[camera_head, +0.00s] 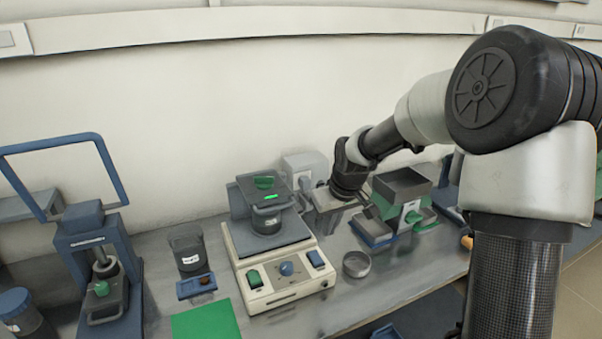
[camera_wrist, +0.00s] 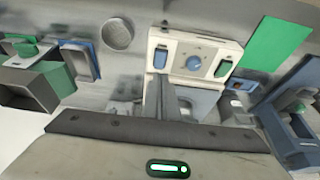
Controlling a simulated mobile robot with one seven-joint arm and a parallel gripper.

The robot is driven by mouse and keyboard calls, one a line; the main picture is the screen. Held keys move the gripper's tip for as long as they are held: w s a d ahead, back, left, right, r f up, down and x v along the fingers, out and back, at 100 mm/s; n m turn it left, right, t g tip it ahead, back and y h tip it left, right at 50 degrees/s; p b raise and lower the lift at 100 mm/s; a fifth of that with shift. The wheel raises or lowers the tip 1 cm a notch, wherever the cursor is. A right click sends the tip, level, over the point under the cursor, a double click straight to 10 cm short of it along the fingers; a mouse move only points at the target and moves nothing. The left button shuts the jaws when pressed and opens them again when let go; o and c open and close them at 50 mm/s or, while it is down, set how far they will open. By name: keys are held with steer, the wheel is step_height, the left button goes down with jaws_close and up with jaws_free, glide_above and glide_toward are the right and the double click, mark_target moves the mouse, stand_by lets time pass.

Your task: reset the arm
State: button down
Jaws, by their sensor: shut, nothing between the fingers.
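My arm reaches in from the right in the head view, bent at the elbow. That device (camera_wrist: 196,62) lies beyond the fingertips there. Part of the bench behind the gripper is hidden by my arm.
A grey and green box unit (camera_head: 400,187) and a blue tray (camera_head: 373,233) stand close to my gripper. A round grey dish (camera_head: 356,264) lies in front. A blue press (camera_head: 92,248), a dark beaker (camera_head: 187,251) and a green mat (camera_head: 205,322) are at left.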

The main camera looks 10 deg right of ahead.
steer(key=s+r+m+t+h+p, duration=0.1)
steer(key=s+r, duration=0.5)
steer(key=r, duration=0.2)
steer(key=s+r+m+t+h+p, duration=0.1)
steer(key=s+r+h, duration=0.1)
steer(key=s+r, duration=0.45)
steer(key=s+r+y+p, duration=0.1)
steer(key=s+r, duration=0.1)
steer(key=s, duration=0.6)
steer(key=s+r+m+p, duration=0.1)
steer(key=s+r, duration=0.2)
steer(key=s, duration=0.6)
steer(key=shift+s+r+m+y, duration=0.15)
steer(key=shift+r+m+y, duration=0.15)
steer(key=shift+y, duration=0.1)
steer(key=shift+a, duration=0.1)
